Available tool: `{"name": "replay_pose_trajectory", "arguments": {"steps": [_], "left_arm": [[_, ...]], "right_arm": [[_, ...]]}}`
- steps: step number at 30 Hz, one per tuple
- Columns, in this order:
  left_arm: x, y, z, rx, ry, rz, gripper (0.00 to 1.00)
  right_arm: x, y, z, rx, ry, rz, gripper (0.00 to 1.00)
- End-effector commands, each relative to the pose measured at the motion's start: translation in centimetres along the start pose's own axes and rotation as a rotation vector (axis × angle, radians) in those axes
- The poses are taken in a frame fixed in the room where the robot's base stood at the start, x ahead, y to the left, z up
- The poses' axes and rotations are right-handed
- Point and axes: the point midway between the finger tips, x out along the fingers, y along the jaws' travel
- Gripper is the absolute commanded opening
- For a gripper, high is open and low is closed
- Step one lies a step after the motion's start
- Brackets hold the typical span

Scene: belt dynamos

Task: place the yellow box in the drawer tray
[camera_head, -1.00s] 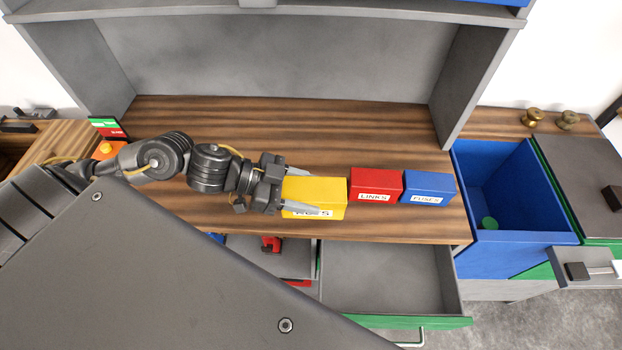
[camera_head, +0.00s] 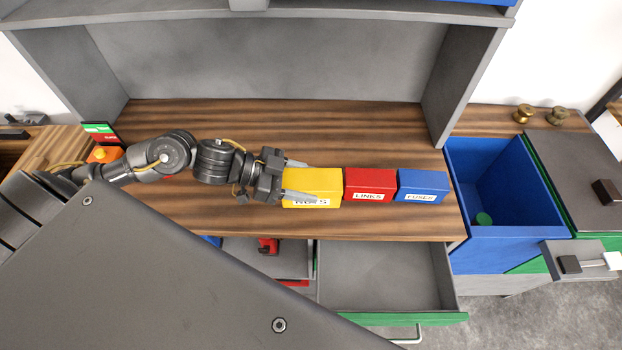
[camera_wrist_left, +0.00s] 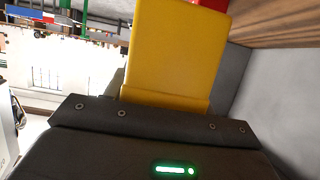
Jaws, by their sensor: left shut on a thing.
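The yellow box (camera_head: 314,181) is at the left end of a row on the wooden worktop, beside a red box. A white label on its front is partly covered by a finger. My left gripper (camera_head: 296,181) is shut on the yellow box from its left side. In the left wrist view the yellow box (camera_wrist_left: 174,50) stands out from the gripper body. I cannot tell whether the box touches the worktop. The drawer tray (camera_head: 380,275) is pulled out below the worktop's front edge, grey inside with a green front, and its visible part is empty. My right gripper is not in view.
The red LINKS box (camera_head: 369,185) and blue FUSES box (camera_head: 422,186) stand to the right of the yellow box. A blue bin (camera_head: 489,253) is at the right, holding a green round thing. Another grey drawer (camera_head: 290,258) with red items is left of the tray. A grey shelf (camera_head: 270,60) rises behind.

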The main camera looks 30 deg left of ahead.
Motion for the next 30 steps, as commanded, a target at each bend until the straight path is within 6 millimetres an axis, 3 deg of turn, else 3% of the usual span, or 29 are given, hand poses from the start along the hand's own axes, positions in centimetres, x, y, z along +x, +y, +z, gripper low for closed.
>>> {"name": "replay_pose_trajectory", "arguments": {"steps": [3,10,23,30], "left_arm": [[0.8,-3.1,0.5,-0.002,0.004,-0.003,0.13],[2.8,-6.2,4.0,-0.002,0.003,0.000,0.13],[3.9,-7.8,5.9,-0.001,0.003,0.000,0.13],[4.7,-8.0,8.0,0.000,0.002,0.000,0.13]], "right_arm": [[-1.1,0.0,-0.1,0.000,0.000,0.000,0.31],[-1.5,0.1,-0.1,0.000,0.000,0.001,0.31],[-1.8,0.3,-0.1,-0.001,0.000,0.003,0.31],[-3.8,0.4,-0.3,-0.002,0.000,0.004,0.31]]}}
